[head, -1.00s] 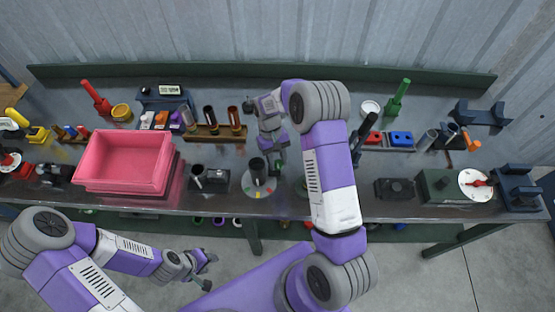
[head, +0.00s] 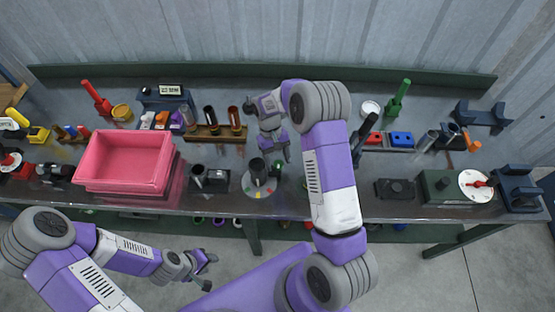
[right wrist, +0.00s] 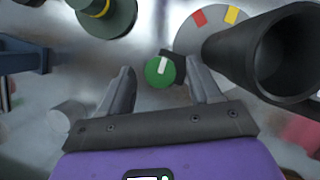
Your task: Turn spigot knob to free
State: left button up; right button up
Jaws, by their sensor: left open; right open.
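A round green knob (right wrist: 158,73) with a white line is in the right wrist view, on a small dark block. The line points nearly straight up there, leaning slightly right. My right gripper (right wrist: 162,68) is open, with one finger on each side of the knob in that view and a gap to it; I see no contact. In the head view the right gripper (head: 277,151) hangs above the bench beside a black upright tube (head: 258,170), and the knob is hard to make out there. My left gripper (head: 210,270) is open and empty in front of the bench.
The black tube (right wrist: 275,55) stands on a round plate (head: 252,190) with coloured marks, close to the knob. A pink bin (head: 125,160) is to the left. A white dial with a red pointer (head: 476,184) is at the right. Several upright pipes stand behind.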

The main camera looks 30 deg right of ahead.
jog(key=v, duration=0.7)
jog(key=shift+r, duration=0.2)
